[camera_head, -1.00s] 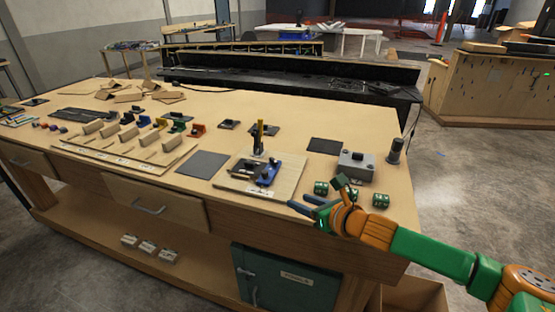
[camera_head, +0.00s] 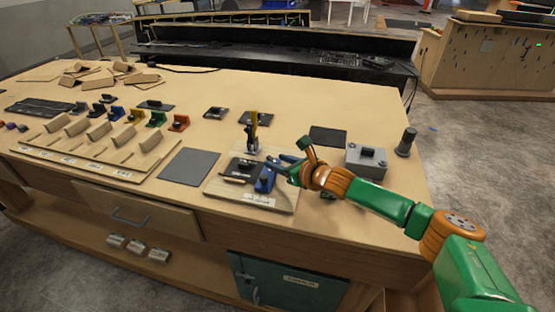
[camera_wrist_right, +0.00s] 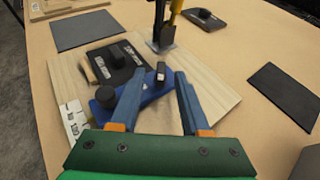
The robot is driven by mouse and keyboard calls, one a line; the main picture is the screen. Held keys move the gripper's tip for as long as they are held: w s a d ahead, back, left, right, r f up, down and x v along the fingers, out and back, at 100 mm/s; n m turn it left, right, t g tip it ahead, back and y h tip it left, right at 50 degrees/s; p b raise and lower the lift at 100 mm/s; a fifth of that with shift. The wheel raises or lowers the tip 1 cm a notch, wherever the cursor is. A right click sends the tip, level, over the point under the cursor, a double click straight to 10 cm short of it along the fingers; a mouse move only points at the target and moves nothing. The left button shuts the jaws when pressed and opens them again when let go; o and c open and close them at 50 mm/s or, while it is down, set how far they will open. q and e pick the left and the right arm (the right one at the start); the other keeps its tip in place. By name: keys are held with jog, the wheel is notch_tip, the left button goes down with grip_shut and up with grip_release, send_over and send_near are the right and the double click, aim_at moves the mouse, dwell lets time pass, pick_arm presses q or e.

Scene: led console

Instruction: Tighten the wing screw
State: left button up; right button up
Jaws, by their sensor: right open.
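A blue fixture (camera_head: 265,181) sits on a light wooden board (camera_head: 225,190) near the table's front edge. In the right wrist view the blue fixture (camera_wrist_right: 150,98) carries a dark round knob (camera_wrist_right: 106,96) and a small dark upright tab with a light top (camera_wrist_right: 161,72), which looks like the wing screw. My right gripper (camera_head: 278,166) is over the right side of the blue fixture. In the wrist view its two blue-grey fingers (camera_wrist_right: 160,76) are apart, with the tab between their tips; I cannot tell whether they touch it. My left gripper is out of view.
A yellow-handled upright tool (camera_head: 253,128) stands just behind the fixture, close to my right fingers. A grey box (camera_head: 366,163) and a dark cylinder (camera_head: 406,142) stand to the right. A dark flat pad (camera_head: 190,166) lies left of the board.

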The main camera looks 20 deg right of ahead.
jog(key=shift+w+f, duration=0.25)
jog(key=shift+w, duration=0.35)
jog(key=shift+s, duration=0.15)
jog(key=shift+s+r, duration=0.1)
grip_shut()
jog(key=shift+a, duration=0.1)
